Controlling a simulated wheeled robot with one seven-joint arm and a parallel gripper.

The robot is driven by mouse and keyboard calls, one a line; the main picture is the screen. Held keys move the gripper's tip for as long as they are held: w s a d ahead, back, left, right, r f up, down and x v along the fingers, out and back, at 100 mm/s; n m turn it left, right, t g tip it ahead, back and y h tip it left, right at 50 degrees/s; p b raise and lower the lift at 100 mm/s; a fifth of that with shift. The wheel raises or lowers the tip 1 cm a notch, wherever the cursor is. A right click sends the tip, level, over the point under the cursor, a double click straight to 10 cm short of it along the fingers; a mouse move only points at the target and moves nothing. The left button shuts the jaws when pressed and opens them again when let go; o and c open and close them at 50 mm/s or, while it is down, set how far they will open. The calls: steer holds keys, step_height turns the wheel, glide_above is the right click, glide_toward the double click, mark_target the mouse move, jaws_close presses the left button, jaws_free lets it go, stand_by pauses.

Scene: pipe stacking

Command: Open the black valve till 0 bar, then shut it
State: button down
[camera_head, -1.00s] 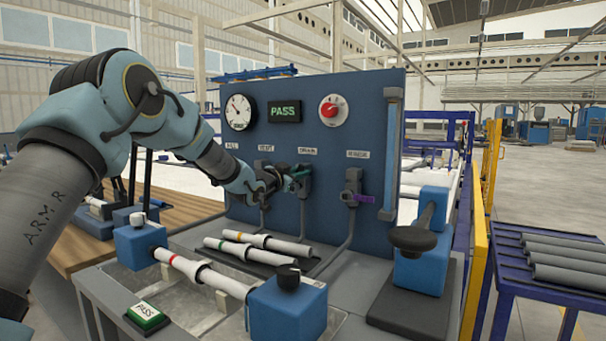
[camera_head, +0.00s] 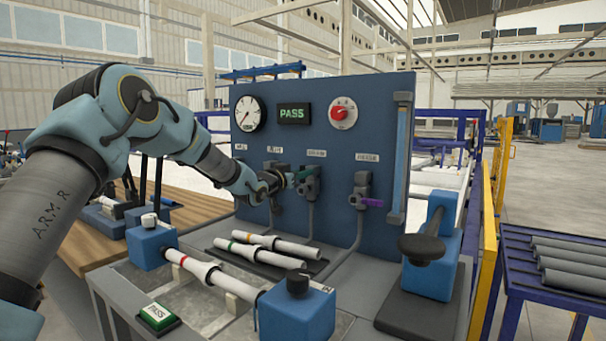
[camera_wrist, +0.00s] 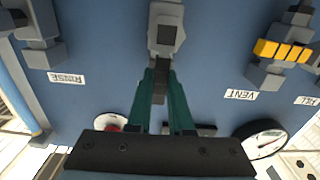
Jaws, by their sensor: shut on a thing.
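My gripper (camera_head: 303,175) is at the DRAIN valve on the blue panel. In the wrist view, my green fingers (camera_wrist: 157,80) are shut on the black valve's dark handle (camera_wrist: 160,90), just below its grey body (camera_wrist: 166,35). In the head view, part of this valve's body (camera_head: 313,187) shows beside my fingers. The round white gauge (camera_head: 248,114) is at the panel's upper left; its scale is too small to read exactly. It also shows in the wrist view (camera_wrist: 264,138), partly cut by my gripper.
The RINSE valve with a purple handle (camera_head: 371,202) is to the right. The VENT valve has a yellow handle (camera_wrist: 283,50). A green PASS display (camera_head: 293,114) and a red knob (camera_head: 343,112) are above. Pipes (camera_head: 266,247) lie below the panel.

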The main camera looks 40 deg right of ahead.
steer(key=shift+f, duration=0.1)
steer(key=c, duration=0.8)
jaws_free()
steer(key=shift+a, duration=0.1)
steer(key=b+v, duration=0.2)
steer(key=v, duration=0.8)
steer(key=shift+a+b, duration=0.3)
